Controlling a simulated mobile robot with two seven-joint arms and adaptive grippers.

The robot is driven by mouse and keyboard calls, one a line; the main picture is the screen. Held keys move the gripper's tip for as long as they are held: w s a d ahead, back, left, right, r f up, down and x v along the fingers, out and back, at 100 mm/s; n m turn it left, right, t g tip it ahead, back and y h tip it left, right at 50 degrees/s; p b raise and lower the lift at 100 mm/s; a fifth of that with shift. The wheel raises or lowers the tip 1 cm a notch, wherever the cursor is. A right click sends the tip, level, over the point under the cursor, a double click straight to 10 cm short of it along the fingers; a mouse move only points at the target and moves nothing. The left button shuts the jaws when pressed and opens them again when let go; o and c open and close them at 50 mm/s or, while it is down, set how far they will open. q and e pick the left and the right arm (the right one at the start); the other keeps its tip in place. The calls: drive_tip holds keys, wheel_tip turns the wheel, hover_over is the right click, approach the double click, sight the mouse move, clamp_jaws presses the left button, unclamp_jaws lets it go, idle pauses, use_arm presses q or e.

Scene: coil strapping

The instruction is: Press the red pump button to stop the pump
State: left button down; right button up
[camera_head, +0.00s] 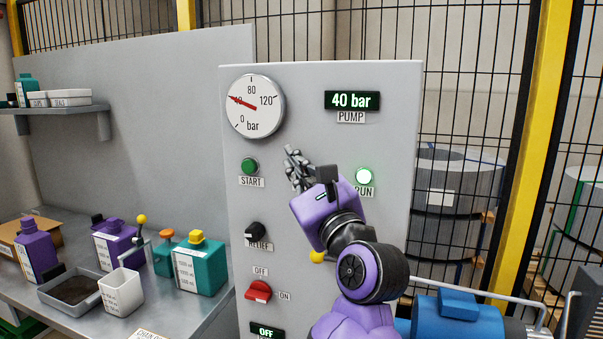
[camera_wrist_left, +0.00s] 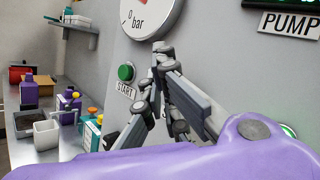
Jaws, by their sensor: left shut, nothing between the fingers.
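The red pump button does not show in either view; my left gripper and wrist cover part of the panel between START and RUN. The grey pump panel (camera_head: 320,85) stands upright in front of me. My left gripper (camera_head: 292,152) is shut and empty in front of the panel, right of the green START button (camera_head: 249,166) and below the gauge (camera_head: 255,106). In the left wrist view the fingers (camera_wrist_left: 161,50) are together, right of the START button (camera_wrist_left: 126,72). I cannot tell if they touch the panel. The RUN lamp (camera_head: 364,176) is lit. The pump display (camera_head: 352,100) reads 40 bar.
A black relief knob (camera_head: 255,229) and a red OFF/ON switch (camera_head: 258,291) sit lower on the panel. A bench (camera_head: 205,300) with bottles and a tray (camera_head: 73,290) is at left. A fence and coils (camera_head: 440,190) stand at right.

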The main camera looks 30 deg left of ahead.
use_arm(q)
drive_tip(key=shift+w, duration=0.2)
use_arm(e)
drive_tip(key=shift+d, duration=0.1)
use_arm(q)
drive_tip(key=shift+w+a, duration=0.15)
drive_tip(key=shift+w, duration=0.15)
idle(0.4)
drive_tip(key=shift+s, duration=0.1)
drive_tip(key=shift+s+d, duration=0.2)
drive_tip(key=shift+s, duration=0.6)
use_arm(e)
drive_tip(key=shift+w+r, duration=0.1)
drive_tip(key=shift+r, duration=0.05)
use_arm(q)
drive_tip(key=s, duration=0.2)
drive_tip(key=s+d, duration=0.1)
drive_tip(key=s, duration=0.2)
drive_tip(key=shift+d+p, duration=0.1)
drive_tip(key=shift+p, duration=0.25)
use_arm(e)
drive_tip(key=shift+w+r, duration=0.35)
drive_tip(key=shift+r, duration=0.1)
